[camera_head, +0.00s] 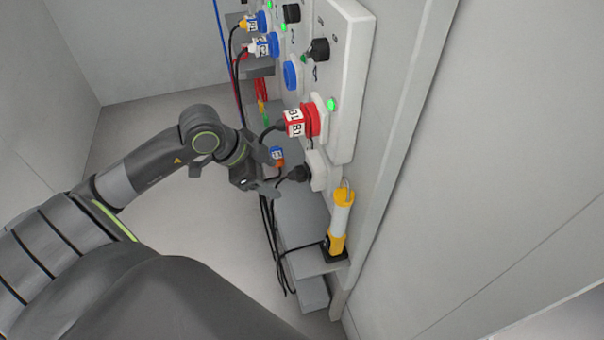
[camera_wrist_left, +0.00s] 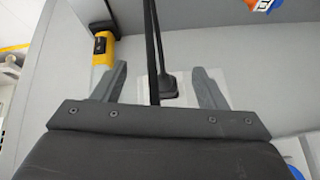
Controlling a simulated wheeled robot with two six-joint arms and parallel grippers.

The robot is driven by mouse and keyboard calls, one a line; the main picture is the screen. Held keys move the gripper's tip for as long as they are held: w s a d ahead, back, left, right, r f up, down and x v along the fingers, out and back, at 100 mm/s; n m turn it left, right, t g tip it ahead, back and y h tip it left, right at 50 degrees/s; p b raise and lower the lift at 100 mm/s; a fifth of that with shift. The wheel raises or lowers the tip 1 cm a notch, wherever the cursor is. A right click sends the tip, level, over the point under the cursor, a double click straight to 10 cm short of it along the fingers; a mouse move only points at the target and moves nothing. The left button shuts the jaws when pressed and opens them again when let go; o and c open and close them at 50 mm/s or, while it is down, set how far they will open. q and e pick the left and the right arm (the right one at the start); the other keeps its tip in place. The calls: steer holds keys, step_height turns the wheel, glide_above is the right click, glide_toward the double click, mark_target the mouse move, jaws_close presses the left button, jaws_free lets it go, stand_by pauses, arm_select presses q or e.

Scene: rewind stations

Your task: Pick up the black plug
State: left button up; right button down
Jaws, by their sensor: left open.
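In the left wrist view the black plug (camera_wrist_left: 169,86) shows between the two fingers, in front of a pale square plate. My left gripper (camera_head: 272,180) is open and close to the plug, on its cable side. Its fingers (camera_wrist_left: 160,88) stand apart with the plug's cable crossing between them; I cannot tell whether they touch it. My right gripper is not in view.
A red plug (camera_head: 301,121) with a white label sits just above. An orange plug with a blue label (camera_head: 277,157) is close beside my left gripper. A yellow and white lamp (camera_head: 340,222) stands on the right near the wall. Cables hang below. Grey floor is free on the left.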

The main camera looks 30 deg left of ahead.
mark_target(296, 170)
arm_select(q)
steer(key=shift+w+d, duration=0.85)
steer(key=shift+w, duration=0.25)
steer(key=shift+w+d, duration=0.8)
steer(key=shift+w, duration=0.3)
steer(key=shift+w+d+f+b, duration=0.2)
steer(key=shift+f+b, duration=0.1)
steer(key=shift+f, duration=0.2)
steer(key=shift+a, duration=0.1)
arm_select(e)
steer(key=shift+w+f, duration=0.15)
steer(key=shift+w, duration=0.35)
arm_select(q)
steer(key=c, duration=1.1)
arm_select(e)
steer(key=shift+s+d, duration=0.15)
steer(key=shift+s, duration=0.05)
arm_select(q)
steer(key=shift+r, duration=0.1)
